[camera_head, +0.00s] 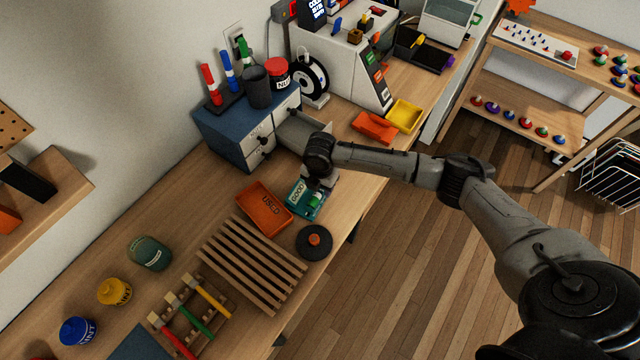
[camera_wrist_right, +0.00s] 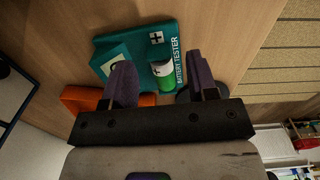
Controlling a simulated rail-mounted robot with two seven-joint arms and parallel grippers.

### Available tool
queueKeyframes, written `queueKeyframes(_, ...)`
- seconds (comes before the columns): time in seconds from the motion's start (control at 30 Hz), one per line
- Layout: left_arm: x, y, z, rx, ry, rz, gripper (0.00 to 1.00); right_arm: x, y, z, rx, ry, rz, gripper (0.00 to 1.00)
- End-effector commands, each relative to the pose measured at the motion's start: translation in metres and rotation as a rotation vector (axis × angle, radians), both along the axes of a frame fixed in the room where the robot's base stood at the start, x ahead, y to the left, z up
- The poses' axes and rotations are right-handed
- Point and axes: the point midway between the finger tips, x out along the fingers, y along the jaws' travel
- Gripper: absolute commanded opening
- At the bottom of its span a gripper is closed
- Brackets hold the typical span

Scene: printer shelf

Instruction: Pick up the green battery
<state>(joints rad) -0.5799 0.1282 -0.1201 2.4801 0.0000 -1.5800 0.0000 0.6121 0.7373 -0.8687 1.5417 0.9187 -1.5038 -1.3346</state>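The green battery (camera_head: 315,200) sits on the teal battery tester (camera_head: 297,197), at the edge of the wooden counter. In the right wrist view the battery (camera_wrist_right: 165,77) has a green body and a white end, and the tester (camera_wrist_right: 138,45) lies beneath it. My right gripper (camera_wrist_right: 163,74) is open above the tester. One finger is on each side of the battery, with visible gaps. In the head view the right gripper (camera_head: 320,181) partly covers the tester. My left gripper is in neither view.
An orange tray marked "USED" (camera_head: 264,208) lies beside the tester. A dark round lid with an orange knob (camera_head: 314,242) and a slatted wooden rack (camera_head: 252,262) are near. A blue-topped drawer unit (camera_head: 226,124) has an open drawer (camera_head: 300,126) behind the gripper.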

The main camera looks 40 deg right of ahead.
Motion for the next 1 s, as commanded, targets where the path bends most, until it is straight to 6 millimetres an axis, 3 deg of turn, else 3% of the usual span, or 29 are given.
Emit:
queueKeyframes(0.37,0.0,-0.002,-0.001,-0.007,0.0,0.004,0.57,0.001,0.0,0.011,0.001,-0.003,0.001,0.53)
queueKeyframes(0.8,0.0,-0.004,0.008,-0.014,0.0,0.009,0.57,0.001,0.0,0.094,0.0,-0.004,0.0,0.53)
queueKeyframes(1.0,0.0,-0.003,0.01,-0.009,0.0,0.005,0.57,0.001,0.0,0.119,0.0,-0.002,-0.001,0.53)
